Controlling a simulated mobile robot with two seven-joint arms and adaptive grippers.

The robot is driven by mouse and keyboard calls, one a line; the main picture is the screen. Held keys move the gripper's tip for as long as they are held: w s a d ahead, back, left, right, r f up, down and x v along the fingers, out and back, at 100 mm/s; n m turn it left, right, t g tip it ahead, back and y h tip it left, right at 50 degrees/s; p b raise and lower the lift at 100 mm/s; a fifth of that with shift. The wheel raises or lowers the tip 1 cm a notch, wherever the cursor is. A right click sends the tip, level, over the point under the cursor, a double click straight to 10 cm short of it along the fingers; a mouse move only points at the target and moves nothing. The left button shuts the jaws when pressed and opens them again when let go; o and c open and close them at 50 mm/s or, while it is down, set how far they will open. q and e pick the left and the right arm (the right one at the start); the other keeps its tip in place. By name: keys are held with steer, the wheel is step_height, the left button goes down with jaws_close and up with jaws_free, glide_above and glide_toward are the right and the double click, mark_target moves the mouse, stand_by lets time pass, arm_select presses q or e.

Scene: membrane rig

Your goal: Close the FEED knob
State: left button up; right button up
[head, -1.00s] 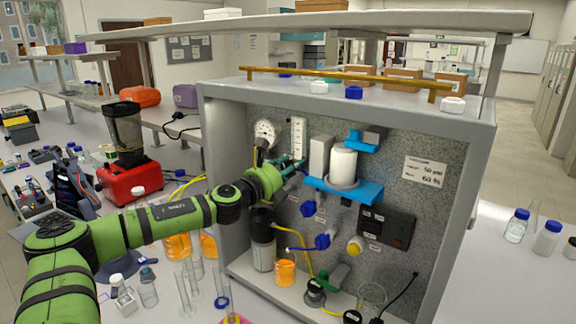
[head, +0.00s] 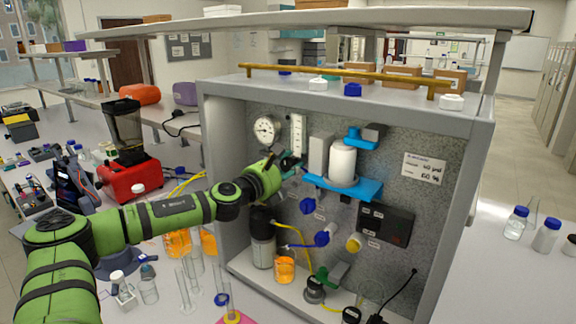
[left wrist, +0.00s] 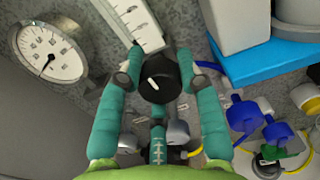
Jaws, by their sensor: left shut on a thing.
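A round black knob (left wrist: 159,79) with a white pointer mark sits on the rig's speckled back panel, at the foot of the white scale strip. I cannot read a FEED label on it. My left gripper (left wrist: 161,77) has its two teal fingers shut on the knob, one on each side. My right gripper is not in view.
A blue shelf with a white canister (head: 342,163) is close right of my gripper. Blue valve knobs (head: 322,238) and tubing are lower right. The rig's grey frame (head: 209,150) stands left of the opening. An orange beaker (head: 284,270) stands below.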

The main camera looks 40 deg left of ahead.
arm_select(q)
steer(key=shift+d+f, duration=0.2)
steer(key=shift+f, duration=0.35)
steer(key=o, duration=1.2)
steer(key=shift+c, duration=0.2)
steer(key=shift+a+r, duration=0.1)
steer(key=shift+a, duration=0.05)
steer(key=shift+r, duration=0.1)
steer(key=shift+s+a, duration=0.1)
steer(key=shift+s, duration=0.4)
steer(key=s+d, duration=0.1)
steer(key=s, duration=1)
steer(key=shift+d, duration=0.25)
steer(key=shift+w, duration=0.1)
